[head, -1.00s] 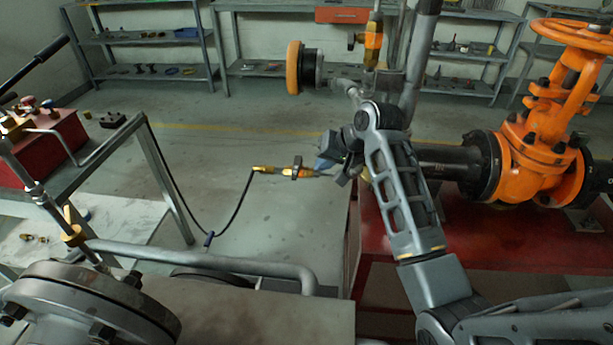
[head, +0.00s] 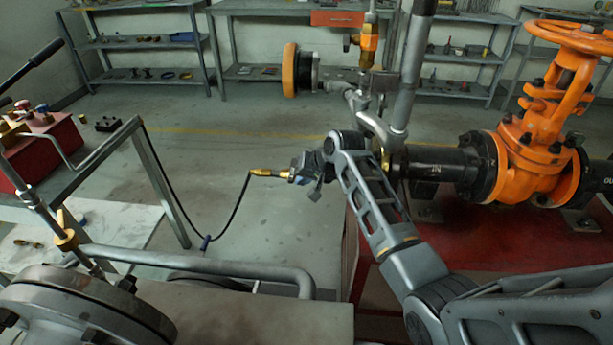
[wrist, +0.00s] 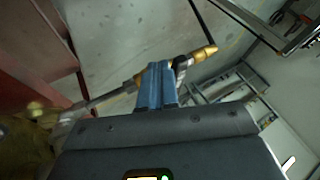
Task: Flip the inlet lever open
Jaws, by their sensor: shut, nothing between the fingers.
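The inlet line shows in the head view as a brass fitting (head: 268,173) at the end of a black hose. My gripper (head: 305,176) covers the valve body just to its right. In the wrist view my two blue fingers (wrist: 155,88) are together with nothing between them, in front of or against the inlet valve. The brass fitting (wrist: 203,53) shows right of the fingers, and a bit of yellow body and a grey pipe (wrist: 105,98) show left. The inlet lever is hidden or too small to make out, so I cannot tell its position or any contact.
An orange gate valve (head: 540,150) stands on the red bench (head: 480,235) at right. A vertical grey pipe (head: 412,75) rises beside my arm. A flanged grey vessel (head: 75,305) is at front left.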

